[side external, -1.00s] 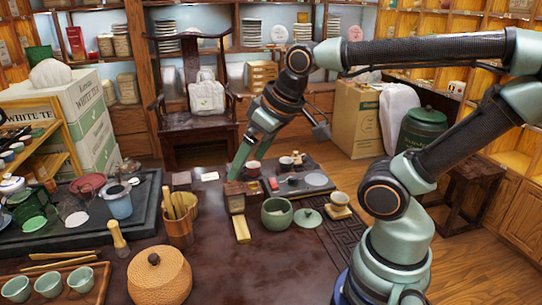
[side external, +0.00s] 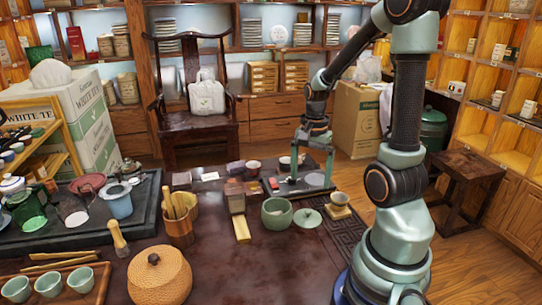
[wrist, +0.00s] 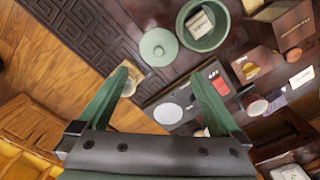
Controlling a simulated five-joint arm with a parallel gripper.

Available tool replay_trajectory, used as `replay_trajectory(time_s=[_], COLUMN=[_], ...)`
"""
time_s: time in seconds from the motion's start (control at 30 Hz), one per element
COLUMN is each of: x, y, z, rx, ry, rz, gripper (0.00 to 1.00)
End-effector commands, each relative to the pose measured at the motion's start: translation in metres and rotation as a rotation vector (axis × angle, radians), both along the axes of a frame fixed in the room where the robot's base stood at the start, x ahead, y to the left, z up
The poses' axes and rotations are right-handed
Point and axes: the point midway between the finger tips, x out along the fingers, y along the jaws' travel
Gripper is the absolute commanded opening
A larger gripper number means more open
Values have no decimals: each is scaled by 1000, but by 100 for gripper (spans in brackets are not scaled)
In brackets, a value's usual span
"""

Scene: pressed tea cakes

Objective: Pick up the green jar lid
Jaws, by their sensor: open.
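The green jar lid (side external: 308,218) lies flat on the dark table, right of the open green jar (side external: 277,214). In the wrist view the round lid (wrist: 158,46) shows whole, with its small knob, just beyond the gap between my fingertips. The jar (wrist: 187,40) is beside it and holds a pale block. My gripper (side external: 311,181) is over the dark tray behind the lid, pointing down, apart from the lid. In the wrist view my gripper (wrist: 160,75) has its two green fingers spread with nothing held between them.
A cup (side external: 340,199) on a wooden coaster stands close to the lid's right. The dark tray (side external: 290,192) with small items lies behind it. Wooden boxes (side external: 236,200) and a yellow block (side external: 242,229) stand left of the jar.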

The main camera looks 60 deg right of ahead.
Motion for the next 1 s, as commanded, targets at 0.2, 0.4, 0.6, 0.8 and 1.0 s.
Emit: replay_trajectory(time_s=[0.2, 0.4, 0.6, 0.8, 1.0], x=[-2, -1, -1, -3, -3], y=[1, 1, 1, 2, 2], z=[-34, -59, -68, -90, -112], rx=[6, 3, 2, 5, 3], ry=[8, 4, 2, 6, 4], rz=[-4, -2, -1, -1, 0], gripper=[100, 100, 100, 100, 100])
